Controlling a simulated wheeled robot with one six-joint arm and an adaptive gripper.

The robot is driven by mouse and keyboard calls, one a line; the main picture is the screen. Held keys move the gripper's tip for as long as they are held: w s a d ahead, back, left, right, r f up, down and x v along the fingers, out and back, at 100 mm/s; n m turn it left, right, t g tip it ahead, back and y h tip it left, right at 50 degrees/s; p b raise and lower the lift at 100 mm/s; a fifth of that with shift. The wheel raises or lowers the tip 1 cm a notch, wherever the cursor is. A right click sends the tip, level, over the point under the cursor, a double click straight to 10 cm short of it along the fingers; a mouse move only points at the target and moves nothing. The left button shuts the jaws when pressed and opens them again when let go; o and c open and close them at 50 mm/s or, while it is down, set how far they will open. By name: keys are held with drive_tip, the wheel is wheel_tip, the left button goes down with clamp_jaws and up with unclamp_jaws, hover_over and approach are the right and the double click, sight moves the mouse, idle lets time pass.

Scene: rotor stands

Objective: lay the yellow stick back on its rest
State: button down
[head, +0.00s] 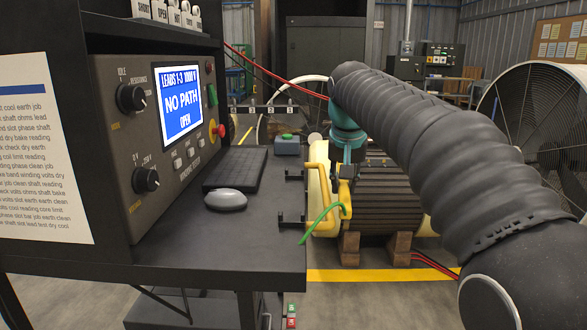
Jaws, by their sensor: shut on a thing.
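My gripper (345,172) hangs below the teal wrist at the end of my dark sleeved arm, just right of the bench edge. It is shut on the yellow stick (344,190), which is in front of the motor. The fingers are small and partly hidden here, and the stick's full length and tilt are hard to make out. A green lead (325,219) curves from the stick down to the left. The rest appears to be two black brackets (291,219) on the bench's right edge, both empty. The stick is to their right, apart from them.
The dark bench (215,245) carries a keyboard (236,168), a mouse (226,200) and a tester (155,120) reading "NO PATH OPEN". A ribbed motor (385,200) on wooden blocks stands close behind the gripper. A large fan (530,120) is at right.

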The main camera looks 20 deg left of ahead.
drive_tip(key=shift+n+y, duration=0.3)
drive_tip(key=shift+n, duration=0.3)
drive_tip(key=s+a+r, duration=0.2)
drive_tip(key=s+a, duration=0.1)
drive_tip(key=s+a+r, duration=0.2)
drive_tip(key=s, duration=0.1)
drive_tip(key=s+a+r+b, duration=0.1)
drive_tip(key=s+a+r, duration=0.1)
drive_tip(key=s+a, duration=0.1)
drive_tip(key=shift+s+a, duration=0.3)
drive_tip(key=shift+s, duration=0.3)
drive_tip(key=shift+f+b, duration=2.4)
drive_tip(key=shift+f, duration=0.2)
drive_tip(key=c, duration=0.9)
unclamp_jaws()
